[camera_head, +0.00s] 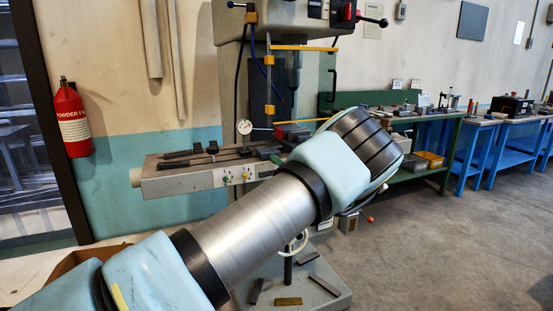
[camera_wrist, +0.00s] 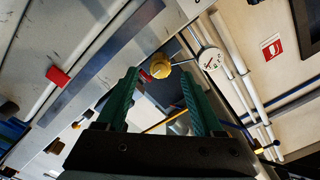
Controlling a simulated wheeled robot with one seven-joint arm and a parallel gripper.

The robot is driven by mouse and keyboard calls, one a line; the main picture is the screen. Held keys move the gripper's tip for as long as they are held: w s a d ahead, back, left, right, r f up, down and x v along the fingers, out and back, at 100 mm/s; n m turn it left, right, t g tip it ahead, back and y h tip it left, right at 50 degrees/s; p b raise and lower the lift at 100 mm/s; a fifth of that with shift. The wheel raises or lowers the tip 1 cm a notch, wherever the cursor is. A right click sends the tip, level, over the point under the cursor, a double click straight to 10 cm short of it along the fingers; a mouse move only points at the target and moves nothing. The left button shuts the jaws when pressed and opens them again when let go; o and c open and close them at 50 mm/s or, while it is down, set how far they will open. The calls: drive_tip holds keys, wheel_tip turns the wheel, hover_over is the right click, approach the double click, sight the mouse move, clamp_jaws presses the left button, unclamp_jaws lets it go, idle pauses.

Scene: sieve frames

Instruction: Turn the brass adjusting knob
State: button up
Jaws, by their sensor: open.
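The brass knob (camera_wrist: 156,67) shows in the wrist view as a round yellow-gold piece at the upper middle, beside a white round dial gauge (camera_wrist: 211,59). My gripper (camera_wrist: 159,73) has two green fingers spread wide, one on each side of the picture. The knob appears in the gap near the fingertips, and I see no finger touching it. I cannot tell how deep it sits between them. In the head view the dial gauge (camera_head: 244,127) stands above the machine table.
The machine table (camera_head: 200,180) with its long bed lies behind my arm. The machine head (camera_head: 285,22) hangs above it. A red fire extinguisher (camera_head: 72,122) is on the left wall. A green workbench (camera_head: 442,150) and blue tables stand at right. The floor (camera_head: 440,255) at right is clear.

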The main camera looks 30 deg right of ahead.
drive_tip(key=shift+w+d+p, duration=0.15)
drive_tip(key=shift+w+p, duration=0.1)
drive_tip(key=shift+w, duration=0.9)
drive_tip(key=shift+w+d+p, duration=0.1)
drive_tip(key=shift+w+p, duration=0.1)
drive_tip(key=shift+w, duration=0.9)
clamp_jaws()
